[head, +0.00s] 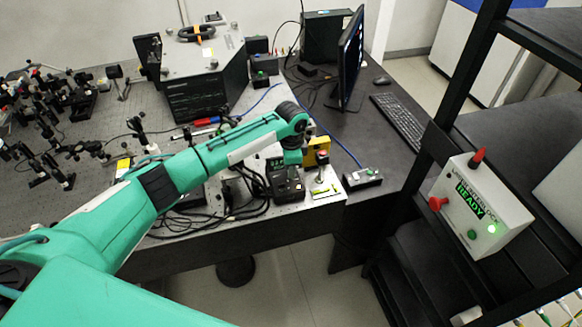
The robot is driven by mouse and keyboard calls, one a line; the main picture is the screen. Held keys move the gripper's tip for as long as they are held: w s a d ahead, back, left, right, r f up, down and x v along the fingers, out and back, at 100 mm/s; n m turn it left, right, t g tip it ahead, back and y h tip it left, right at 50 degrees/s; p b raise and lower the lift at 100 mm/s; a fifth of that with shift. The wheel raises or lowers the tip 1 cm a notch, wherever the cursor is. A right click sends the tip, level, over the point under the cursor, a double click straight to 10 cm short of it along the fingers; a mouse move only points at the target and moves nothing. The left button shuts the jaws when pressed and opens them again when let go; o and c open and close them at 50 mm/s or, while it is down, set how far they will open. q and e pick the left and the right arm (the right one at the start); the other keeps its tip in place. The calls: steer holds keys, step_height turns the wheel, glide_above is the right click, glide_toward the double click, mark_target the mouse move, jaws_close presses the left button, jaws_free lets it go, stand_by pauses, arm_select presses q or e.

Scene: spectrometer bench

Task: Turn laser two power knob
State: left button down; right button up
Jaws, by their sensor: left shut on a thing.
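My left arm reaches in from the left across the bench, and its wrist bends down over a small black control box (286,184) near the bench's front right edge. My left gripper (291,166) points down at the top of this box and is shut on what seems to be a knob there. The knob itself is too small and too covered by the gripper to make out, and I cannot read any laser label. My right gripper is not in view.
A yellow box (318,150) stands just right of the wrist. A small switch box (362,178), a monitor (351,58) and a keyboard (398,121) are to the right. Cables (240,205) lie left of the control box. A rack carries a box reading READY (480,205).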

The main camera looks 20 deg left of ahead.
arm_select(q)
steer(key=c, duration=1.3)
jaws_free()
steer(key=shift+c, duration=0.2)
steer(key=shift+r, duration=0.1)
steer(key=shift+w+r, duration=0.1)
steer(key=shift+r, duration=0.2)
step_height(320, 180, up, 13)
steer(key=b, duration=0.4)
